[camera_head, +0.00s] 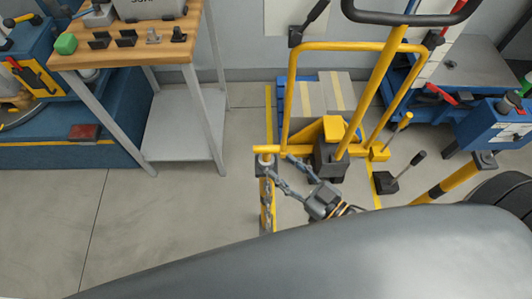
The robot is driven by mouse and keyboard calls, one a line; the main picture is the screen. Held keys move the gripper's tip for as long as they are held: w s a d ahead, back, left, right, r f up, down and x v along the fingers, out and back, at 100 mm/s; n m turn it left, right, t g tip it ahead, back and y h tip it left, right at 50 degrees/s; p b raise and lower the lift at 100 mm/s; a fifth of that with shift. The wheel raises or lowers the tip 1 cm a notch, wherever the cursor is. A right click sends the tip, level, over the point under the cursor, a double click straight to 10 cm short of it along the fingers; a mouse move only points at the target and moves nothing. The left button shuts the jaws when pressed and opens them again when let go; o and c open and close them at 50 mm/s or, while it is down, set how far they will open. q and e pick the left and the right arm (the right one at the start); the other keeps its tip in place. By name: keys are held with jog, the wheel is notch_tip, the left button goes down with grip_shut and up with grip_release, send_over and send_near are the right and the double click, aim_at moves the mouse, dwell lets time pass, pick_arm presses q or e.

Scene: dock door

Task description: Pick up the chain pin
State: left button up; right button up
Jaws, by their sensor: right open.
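My right gripper (279,167) is open, with its two grey fingers spread toward the upper left. Its fingertips are close to the top of a short yellow post (266,205) with a dark cap. A small pale piece (265,159) on the cap may be the chain pin; it is too small to be sure. A grey chain seems to hang along the post, partly confused with the fingers. I cannot tell whether the fingers touch the pin. My left gripper is not in view.
A yellow-framed truck (345,48) stands just behind the post. A wooden-topped bench (130,57) with a lower shelf (185,125) is at left. A blue machine (495,125) is at right. A black-handled lever (402,175) stands right of the gripper. The floor at lower left is clear.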

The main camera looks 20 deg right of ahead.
aim_at(270, 157)
jog(key=x, duration=0.7)
jog(key=shift+f, duration=0.1)
grip_shut()
